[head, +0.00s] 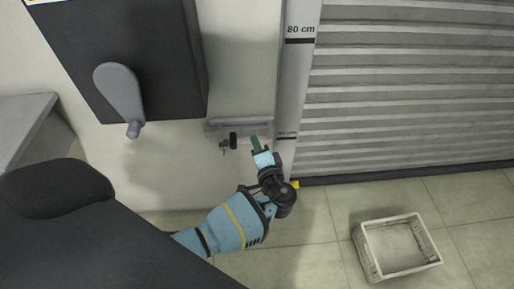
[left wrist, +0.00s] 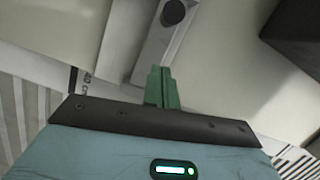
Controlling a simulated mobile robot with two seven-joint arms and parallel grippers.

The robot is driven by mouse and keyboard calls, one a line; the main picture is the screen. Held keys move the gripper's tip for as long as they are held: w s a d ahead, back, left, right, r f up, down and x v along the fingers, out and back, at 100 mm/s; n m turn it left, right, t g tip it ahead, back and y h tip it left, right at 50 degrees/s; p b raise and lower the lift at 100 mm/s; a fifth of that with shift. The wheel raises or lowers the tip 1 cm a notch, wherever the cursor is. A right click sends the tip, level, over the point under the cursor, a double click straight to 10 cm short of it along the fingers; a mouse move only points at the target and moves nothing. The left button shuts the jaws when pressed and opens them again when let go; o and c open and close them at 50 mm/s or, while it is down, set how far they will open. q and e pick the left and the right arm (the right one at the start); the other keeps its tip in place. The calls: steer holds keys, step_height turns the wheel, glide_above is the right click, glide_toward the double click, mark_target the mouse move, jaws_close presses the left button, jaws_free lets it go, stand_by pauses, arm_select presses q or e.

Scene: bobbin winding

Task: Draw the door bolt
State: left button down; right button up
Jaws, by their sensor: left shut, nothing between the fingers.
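The door bolt (head: 258,128) is a grey metal bar on a plate, fixed low on the pale wall beside the shutter's post. Its black knob (head: 233,141) sticks out near the left part of the plate. My left gripper (head: 255,141) has green fingers, shut and empty, in front of the right part of the bolt and to the right of the knob. In the left wrist view the shut fingers (left wrist: 161,86) point toward the bolt plate (left wrist: 155,48), with the round black knob (left wrist: 173,12) beyond them. I cannot tell whether the fingers touch the plate. My right gripper is not in view.
The slatted roller shutter (head: 410,90) fills the right, behind a marked post (head: 297,60). A dark wall box (head: 165,50) with a grey crank handle (head: 119,92) hangs above left. A pale crate (head: 366,257) stands on the tiled floor at right.

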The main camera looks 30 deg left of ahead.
arm_select(q)
steer(key=v, duration=0.9)
steer(key=shift+s+d, duration=0.25)
steer(key=shift+s, duration=0.1)
